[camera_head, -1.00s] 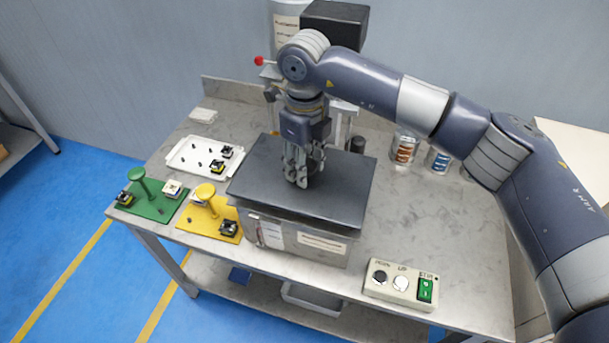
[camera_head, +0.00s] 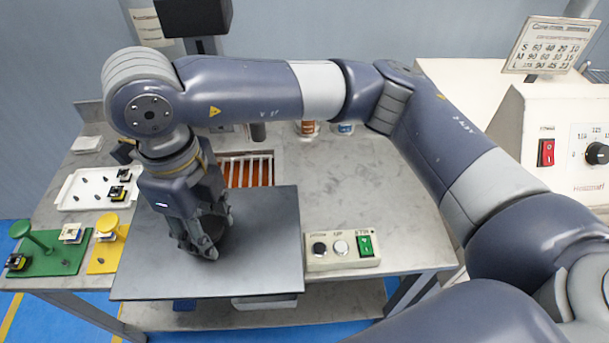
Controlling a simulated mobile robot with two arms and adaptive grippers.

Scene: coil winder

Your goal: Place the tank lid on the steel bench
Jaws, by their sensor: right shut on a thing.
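The tank lid (camera_head: 265,268) is a flat dark square plate with a dark knob on top. My right gripper (camera_head: 207,248) is shut on the knob and holds the lid roughly level, apparently raised. In the picture the lid overlaps the bench's front edge and hides most of the tank. The uncovered part of the tank (camera_head: 247,170) shows behind the lid, with an orange-brown inside and pale bars. The steel bench (camera_head: 400,190) has a bare top to the right of the tank. My left gripper is not in view.
A control box (camera_head: 325,262) with a green switch sits by the lid's right edge. A white tray (camera_head: 70,202), a green fixture (camera_head: 65,262) and a yellow fixture (camera_head: 101,263) are at left. Cans (camera_head: 308,128) stand behind. A white machine (camera_head: 510,115) is at right.

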